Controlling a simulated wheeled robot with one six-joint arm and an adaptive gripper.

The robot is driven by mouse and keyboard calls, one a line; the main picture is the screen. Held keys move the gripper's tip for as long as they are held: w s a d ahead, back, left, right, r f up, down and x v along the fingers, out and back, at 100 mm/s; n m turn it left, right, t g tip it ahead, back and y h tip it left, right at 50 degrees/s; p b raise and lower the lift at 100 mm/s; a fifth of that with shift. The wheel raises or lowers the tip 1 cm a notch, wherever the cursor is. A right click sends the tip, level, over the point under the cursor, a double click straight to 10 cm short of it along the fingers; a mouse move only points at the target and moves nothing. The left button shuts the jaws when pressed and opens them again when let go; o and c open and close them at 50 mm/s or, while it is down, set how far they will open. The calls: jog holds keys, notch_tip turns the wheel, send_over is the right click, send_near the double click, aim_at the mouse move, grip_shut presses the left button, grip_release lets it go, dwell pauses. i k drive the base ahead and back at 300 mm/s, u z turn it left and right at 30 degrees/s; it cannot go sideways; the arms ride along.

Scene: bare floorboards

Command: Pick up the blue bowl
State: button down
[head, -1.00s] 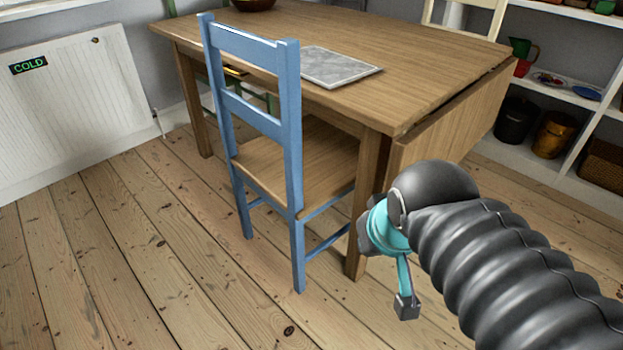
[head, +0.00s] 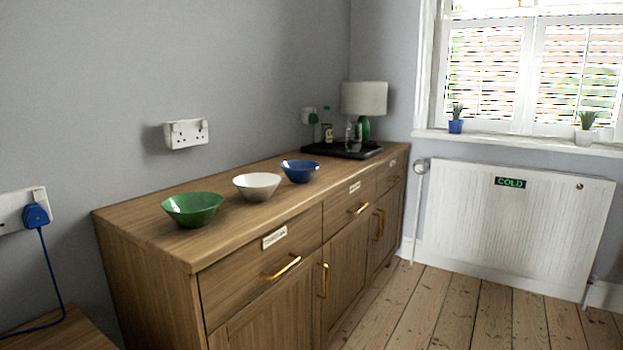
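The blue bowl (head: 300,172) stands upright on top of the wooden sideboard (head: 150,212) in the head view. It is the farthest of three bowls in a row. A white bowl (head: 257,186) stands just nearer, and a green bowl (head: 192,209) is nearest, at the left. The blue bowl looks empty inside, and nothing touches it. My gripper is not in this view.
A black tray (head: 318,150) with a bottle, a glass item and a green-based lamp (head: 364,100) stands behind the blue bowl. A white radiator (head: 515,225) is at the right. The floorboards (head: 450,310) before the sideboard are clear.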

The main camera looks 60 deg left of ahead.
aim_at(299, 171)
jog(key=u, duration=2)
jog(key=k, duration=0.45)
jog(key=u, duration=0.55)
jog(key=i, duration=1.35)
jog(key=z, duration=0.8)
jog(key=i, duration=0.45)
jog(key=z, duration=0.55)
